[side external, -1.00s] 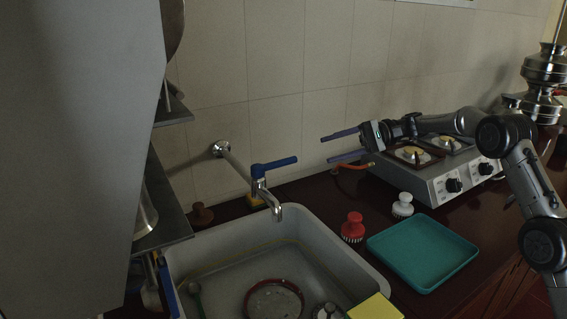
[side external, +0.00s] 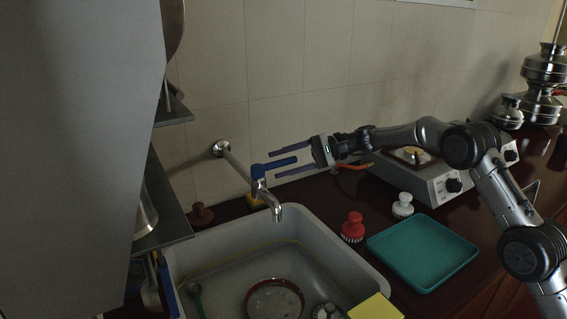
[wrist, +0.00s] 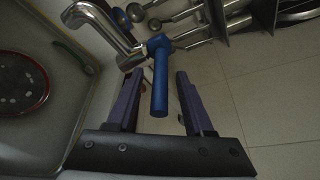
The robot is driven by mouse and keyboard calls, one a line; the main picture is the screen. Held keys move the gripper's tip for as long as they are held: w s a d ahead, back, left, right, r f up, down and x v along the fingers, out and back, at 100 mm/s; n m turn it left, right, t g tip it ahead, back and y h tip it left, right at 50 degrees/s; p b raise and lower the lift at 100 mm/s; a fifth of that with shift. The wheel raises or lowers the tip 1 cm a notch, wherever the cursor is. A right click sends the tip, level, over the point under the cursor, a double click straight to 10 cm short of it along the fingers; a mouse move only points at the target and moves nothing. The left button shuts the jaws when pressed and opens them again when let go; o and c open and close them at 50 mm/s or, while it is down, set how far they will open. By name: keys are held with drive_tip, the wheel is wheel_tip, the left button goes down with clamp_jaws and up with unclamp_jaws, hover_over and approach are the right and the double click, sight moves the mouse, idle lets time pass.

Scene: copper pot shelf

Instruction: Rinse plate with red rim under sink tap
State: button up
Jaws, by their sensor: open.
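The plate with the red rim (side external: 274,301) lies in the grey sink (side external: 205,237), cut off by the lower picture edge. The wrist view shows part of it, with pale spots on its dark face (wrist: 18,88). The metal tap (side external: 272,203) has its spout over the sink; no water shows. Its blue lever (side external: 279,162) points right. My gripper (side external: 270,164) is open at the lever. In the wrist view the blue lever (wrist: 160,82) sits between my two fingers, with a gap visible on both sides. My gripper holds nothing.
A red-handled brush (side external: 353,226), a white brush (side external: 402,205) and a teal tray (side external: 423,252) stand right of the sink. A yellow sponge (side external: 376,307) lies at its front right. The stove (side external: 437,178) is behind. A dark shelf (side external: 165,215) overhangs the left.

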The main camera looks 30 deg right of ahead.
clamp_jaws()
idle(1.4)
